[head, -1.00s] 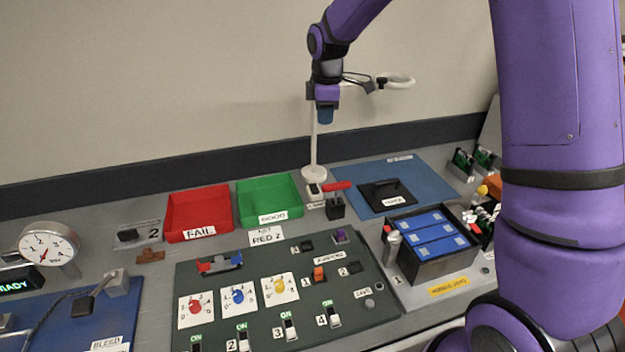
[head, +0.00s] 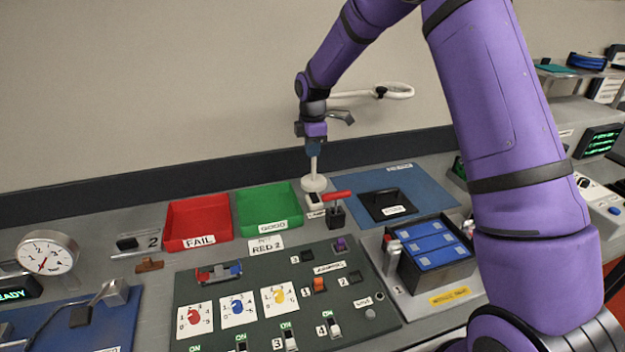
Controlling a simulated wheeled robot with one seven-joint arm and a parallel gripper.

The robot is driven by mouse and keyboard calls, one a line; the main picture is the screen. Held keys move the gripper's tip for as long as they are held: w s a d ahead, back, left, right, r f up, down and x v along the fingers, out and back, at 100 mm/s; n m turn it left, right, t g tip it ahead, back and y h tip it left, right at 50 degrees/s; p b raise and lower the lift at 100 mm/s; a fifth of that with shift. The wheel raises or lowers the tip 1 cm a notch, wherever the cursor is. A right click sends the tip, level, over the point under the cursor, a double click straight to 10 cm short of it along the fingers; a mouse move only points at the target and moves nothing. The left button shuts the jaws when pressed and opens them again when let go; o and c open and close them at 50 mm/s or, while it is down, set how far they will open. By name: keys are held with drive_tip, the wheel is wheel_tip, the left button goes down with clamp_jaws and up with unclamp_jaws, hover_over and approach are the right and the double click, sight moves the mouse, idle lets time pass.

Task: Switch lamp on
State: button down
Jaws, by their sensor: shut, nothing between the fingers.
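A white lamp stands at the back of the bench. A small white box with a dark top (head: 316,200), apparently the lamp's switch, sits just in front of the base. Its label is too small to read, and its position cannot be told. My gripper (head: 314,150) is shut and empty, pointing down above the base. It hides part of the lamp's pole. The ring shows no clear glow.
A red-handled lever (head: 336,212) stands right beside the switch box. A green tray (head: 266,226) and a red FAIL tray (head: 198,241) lie to the left. A blue mat (head: 432,187) with a black plate and a battery box (head: 429,272) lie to the right.

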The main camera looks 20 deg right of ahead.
drive_tip(key=shift+s, duration=0.1)
drive_tip(key=shift+s+r, duration=0.3)
drive_tip(key=shift+s, duration=0.3)
wheel_tip(320, 180, up, 14)
drive_tip(key=s, duration=0.2)
idle(0.4)
